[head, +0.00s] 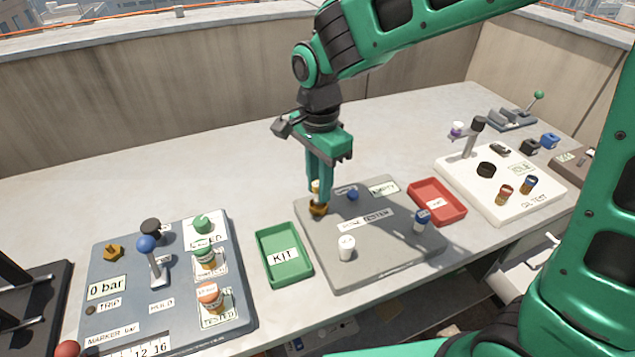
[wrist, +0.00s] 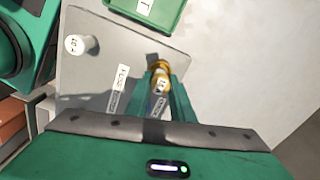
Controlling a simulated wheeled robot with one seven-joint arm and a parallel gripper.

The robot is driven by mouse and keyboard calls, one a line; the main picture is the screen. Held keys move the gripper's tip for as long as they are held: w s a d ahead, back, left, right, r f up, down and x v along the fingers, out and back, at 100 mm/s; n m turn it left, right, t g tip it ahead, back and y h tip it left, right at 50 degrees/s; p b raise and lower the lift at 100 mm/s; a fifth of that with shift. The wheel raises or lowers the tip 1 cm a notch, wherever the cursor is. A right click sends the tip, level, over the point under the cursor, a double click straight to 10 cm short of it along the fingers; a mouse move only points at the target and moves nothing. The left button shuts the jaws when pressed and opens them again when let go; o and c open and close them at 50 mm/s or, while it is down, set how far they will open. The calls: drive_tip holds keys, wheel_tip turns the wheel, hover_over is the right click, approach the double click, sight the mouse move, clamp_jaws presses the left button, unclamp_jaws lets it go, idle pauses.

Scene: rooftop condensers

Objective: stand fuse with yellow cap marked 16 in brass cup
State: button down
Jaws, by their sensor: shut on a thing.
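My gripper (head: 319,196) is shut on a pale fuse (head: 315,187) with a yellowish part, pointing down at the back left of the grey plate (head: 320,250). The fuse also shows between the fingers in the wrist view (wrist: 161,86); its marking is too small to read surely. The brass cup (head: 319,209) is directly below the fingertips, and shows at their tips in the wrist view (wrist: 160,65). The fuse's lower end is at the cup, but I cannot tell whether it is inside or just above. The fingers hide part of both.
On the plate stand a white fuse (head: 346,248), a blue-marked fuse (head: 422,220) and a small blue piece (head: 353,195). A green KIT tray (head: 263,262) lies left, a red tray (head: 455,217) right. A lever panel (head: 125,270) and white test board (head: 530,190) flank them.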

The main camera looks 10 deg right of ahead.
drive_tip(key=shift+f, duration=1.1)
idle(0.5)
drive_tip(key=c, duration=1.5)
unclamp_jaws()
drive_tip(key=shift+o, duration=0.2)
wheel_tip(320, 180, up, 11)
drive_tip(key=shift+w+f, duration=0.1)
